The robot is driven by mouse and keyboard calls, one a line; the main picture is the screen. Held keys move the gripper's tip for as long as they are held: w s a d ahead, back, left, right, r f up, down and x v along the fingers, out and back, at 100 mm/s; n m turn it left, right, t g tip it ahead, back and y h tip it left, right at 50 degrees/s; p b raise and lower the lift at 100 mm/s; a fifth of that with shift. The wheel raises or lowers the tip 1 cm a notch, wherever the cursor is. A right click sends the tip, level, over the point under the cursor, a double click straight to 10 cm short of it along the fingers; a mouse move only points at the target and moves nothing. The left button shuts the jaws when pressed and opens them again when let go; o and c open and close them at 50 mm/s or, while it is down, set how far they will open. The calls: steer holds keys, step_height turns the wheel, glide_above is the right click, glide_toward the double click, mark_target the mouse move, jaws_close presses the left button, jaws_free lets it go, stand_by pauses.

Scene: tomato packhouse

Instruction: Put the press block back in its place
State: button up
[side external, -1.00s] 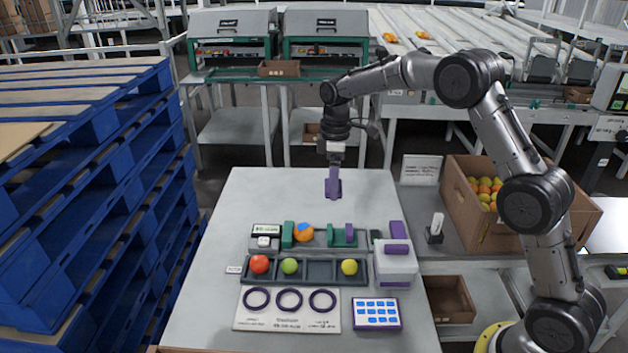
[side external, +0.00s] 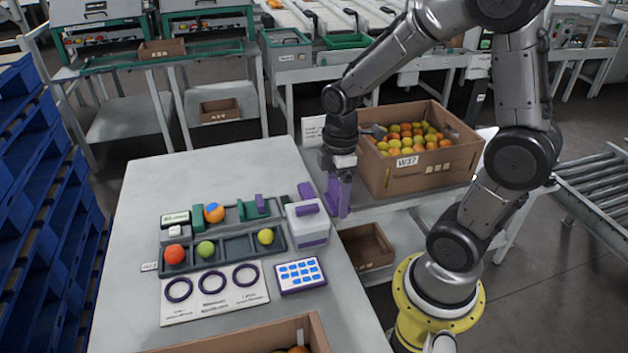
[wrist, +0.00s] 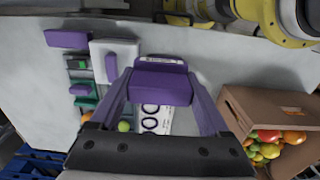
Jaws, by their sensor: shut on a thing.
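My gripper (side external: 337,197) has purple fingers and is shut on a purple block (wrist: 163,83), which I take to be the press block. In the wrist view the block sits between the fingertips, a pale strip along its edge. In the side view it blends with the fingers, hanging near the table's right edge, left of the cardboard box. A white unit (side external: 309,228) with a purple bar on top stands on the table, left of my gripper. Another purple piece (side external: 306,190) is just behind it. Left of these is a grey fixture (side external: 228,222) with green blocks and an orange-and-blue ball.
A compartment tray (side external: 232,246) holds red, green and yellow tomatoes. A card with three rings (side external: 214,292) and a blue-buttoned pad (side external: 300,275) lie in front. A cardboard box of tomatoes (side external: 421,177) stands close to my gripper. The table's far part (side external: 215,172) is clear.

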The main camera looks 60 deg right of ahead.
steer(key=shift+s+a+f, duration=0.1)
steer(key=shift+s+f, duration=0.1)
steer(key=shift+s, duration=0.6)
glide_above(337, 263)
step_height(337, 263, down, 8)
steer(key=f, duration=0.1)
steer(key=shift+f, duration=4.15)
steer(key=shift+f, duration=0.45)
steer(key=o, duration=1)
steer(key=shift+c, duration=0.6)
steer(key=shift+r, duration=0.15)
step_height(337, 263, up, 7)
